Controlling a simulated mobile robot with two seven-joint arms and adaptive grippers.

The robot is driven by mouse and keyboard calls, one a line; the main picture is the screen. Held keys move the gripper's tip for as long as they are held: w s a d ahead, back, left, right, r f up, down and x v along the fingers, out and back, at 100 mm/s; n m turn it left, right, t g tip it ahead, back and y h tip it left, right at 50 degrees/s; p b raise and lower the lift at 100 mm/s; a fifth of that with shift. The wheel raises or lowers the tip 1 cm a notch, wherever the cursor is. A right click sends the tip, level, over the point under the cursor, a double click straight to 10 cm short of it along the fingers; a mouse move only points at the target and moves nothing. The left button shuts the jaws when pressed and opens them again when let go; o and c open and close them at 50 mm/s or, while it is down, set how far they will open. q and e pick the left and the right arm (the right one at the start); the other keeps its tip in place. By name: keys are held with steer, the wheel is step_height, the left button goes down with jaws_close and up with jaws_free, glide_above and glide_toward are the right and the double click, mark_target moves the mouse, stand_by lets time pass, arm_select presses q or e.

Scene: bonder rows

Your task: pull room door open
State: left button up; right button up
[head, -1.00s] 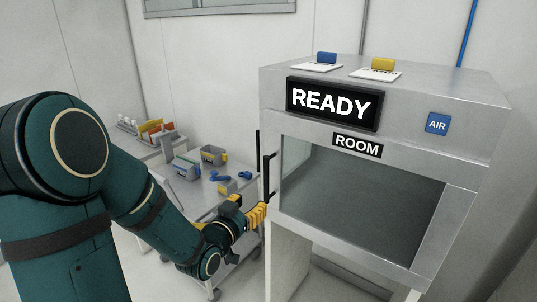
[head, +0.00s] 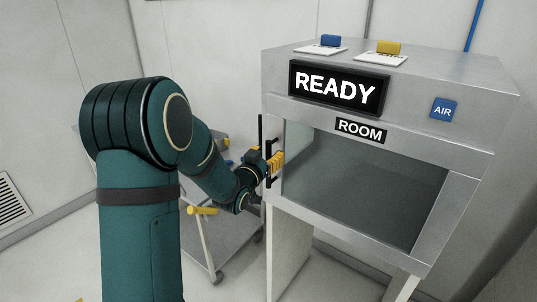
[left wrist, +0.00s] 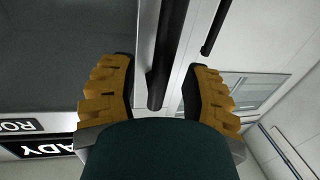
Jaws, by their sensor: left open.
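The room door (head: 365,180) is a dark glass panel in a grey metal cabinet, under the ROOM label (head: 361,130); it looks shut. Its black upright handle (head: 268,180) is at the left edge of the cabinet front. My left gripper (head: 276,163) is at this handle and partly covers it. In the left wrist view the black handle bar (left wrist: 165,62) runs between the two yellow fingers of my left gripper (left wrist: 158,92). The fingers are apart, with a gap on each side of the bar. My right gripper is not in view.
A second black bar (left wrist: 214,27) is close beside the handle. A READY sign (head: 339,88) and a blue AIR label (head: 443,110) are on the cabinet. A grey cart (head: 222,240) stands to the left, partly behind my arm. A wall vent (head: 12,198) is far left.

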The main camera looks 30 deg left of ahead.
arm_select(q)
steer(key=shift+w, duration=0.4)
jaws_close()
